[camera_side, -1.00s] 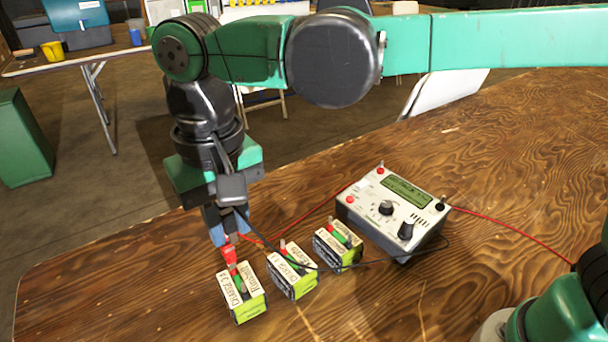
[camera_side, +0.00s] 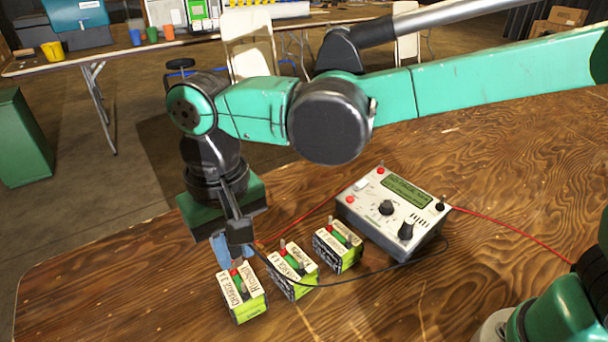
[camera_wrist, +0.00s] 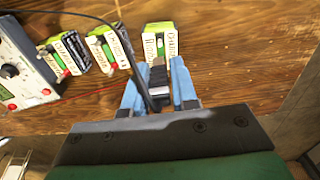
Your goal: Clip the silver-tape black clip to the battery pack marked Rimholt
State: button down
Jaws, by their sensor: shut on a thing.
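The pack whose label looks like Rimholt (camera_side: 249,309) is the left one of the row in the side view, white-topped with green sides. It is the right one in the wrist view (camera_wrist: 160,36). My gripper (camera_side: 226,262) is low at the pack's far end. Its blue fingers are shut on a black clip (camera_wrist: 158,78) with a black cable, and the clip's front reaches the pack's near edge in the wrist view. I cannot tell whether it touches a terminal. A red post (camera_side: 233,272) shows on the pack beside the fingers.
Two similar packs, (camera_side: 294,285) and (camera_side: 338,258), stand to the right. Beyond them is the charger (camera_side: 393,215) with knobs and a screen. A red wire and the black cable (camera_side: 385,273) run across the wooden table (camera_side: 400,315). The table's front is clear.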

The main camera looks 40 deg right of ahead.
aim_at(243, 284)
jog(key=shift+f, duration=2.8)
jog(key=shift+f, duration=0.25)
jog(key=c, duration=0.6)
grip_release()
jog(key=shift+o, duration=0.9)
jog(key=shift+r, duration=3.75)
